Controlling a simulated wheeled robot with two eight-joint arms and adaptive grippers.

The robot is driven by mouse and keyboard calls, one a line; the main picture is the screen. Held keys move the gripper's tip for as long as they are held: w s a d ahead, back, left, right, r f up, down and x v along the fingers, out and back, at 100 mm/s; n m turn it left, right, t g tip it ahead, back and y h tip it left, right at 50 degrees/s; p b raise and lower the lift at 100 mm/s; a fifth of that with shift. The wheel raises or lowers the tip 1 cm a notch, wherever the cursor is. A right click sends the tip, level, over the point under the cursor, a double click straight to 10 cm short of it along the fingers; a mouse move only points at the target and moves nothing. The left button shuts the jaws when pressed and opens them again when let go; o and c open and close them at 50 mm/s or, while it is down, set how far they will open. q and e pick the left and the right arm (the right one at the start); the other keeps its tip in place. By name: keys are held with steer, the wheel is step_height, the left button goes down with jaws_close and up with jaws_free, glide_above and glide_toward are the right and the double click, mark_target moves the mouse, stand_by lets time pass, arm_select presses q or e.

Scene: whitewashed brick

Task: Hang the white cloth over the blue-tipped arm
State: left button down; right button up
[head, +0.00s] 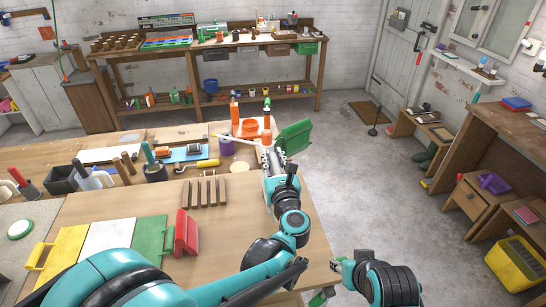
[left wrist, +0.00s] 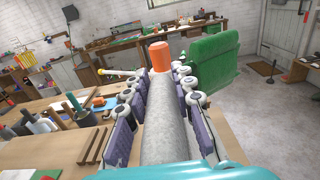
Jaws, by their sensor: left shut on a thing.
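A flat white piece (head: 109,236), which looks like the white cloth, lies on the near table between a yellow piece (head: 66,247) and a green piece (head: 152,236). My left gripper (head: 267,152) is over the table's far right part, well away from the white piece. In the left wrist view its fingers (left wrist: 158,95) are shut on both sides of a grey cylinder (left wrist: 163,125) with an orange tip (left wrist: 160,56). I cannot make out a blue-tipped arm. My right arm shows at the bottom right, beyond the table edge; its fingers are unclear.
A red piece (head: 186,233) stands upright beside the flat pieces. A green panel (head: 294,137) stands just right of my left gripper. Dark strips (head: 205,192), a purple cup (head: 226,146) and a blue tray (head: 186,153) are nearby.

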arm_select(q)
steer(key=c, duration=1.2)
jaws_free()
steer(key=s, duration=0.4)
steer(key=s+d, duration=0.1)
steer(key=s, duration=0.3)
steer(key=s+d, duration=0.1)
steer(key=s, duration=0.3)
steer(key=shift+d, duration=0.2)
steer(key=shift+w, duration=0.1)
